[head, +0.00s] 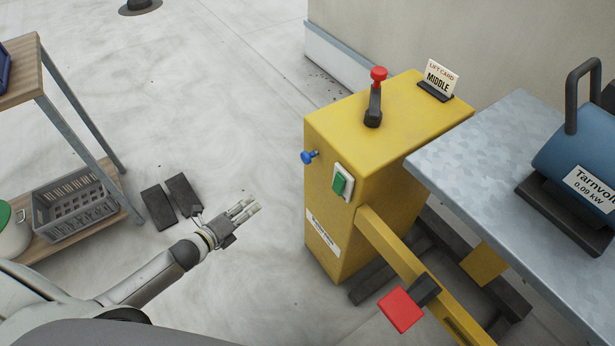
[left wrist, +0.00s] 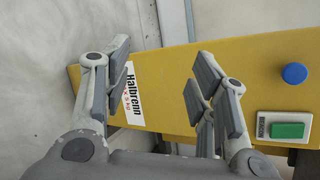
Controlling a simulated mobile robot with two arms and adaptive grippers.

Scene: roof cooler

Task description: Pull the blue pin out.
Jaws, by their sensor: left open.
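The blue pin (head: 309,157) has a round knob and sticks out of the left side of the yellow lift housing (head: 335,235), near its top. In the left wrist view the knob (left wrist: 294,73) shows at the right, above the green button (left wrist: 287,131). My left gripper (head: 247,212) is open and empty, to the left of the housing and lower in the picture than the pin, apart from it. In the left wrist view its two fingers (left wrist: 160,75) stand wide apart in front of the yellow face with a white label (left wrist: 133,95). My right gripper is not in view.
The green button (head: 340,185) sits just right of the pin. A lever with a red knob (head: 378,75) and a "MIDDLE" card (head: 438,78) stand on top. A red pedal (head: 401,309) and metal platform (head: 500,130) are right.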

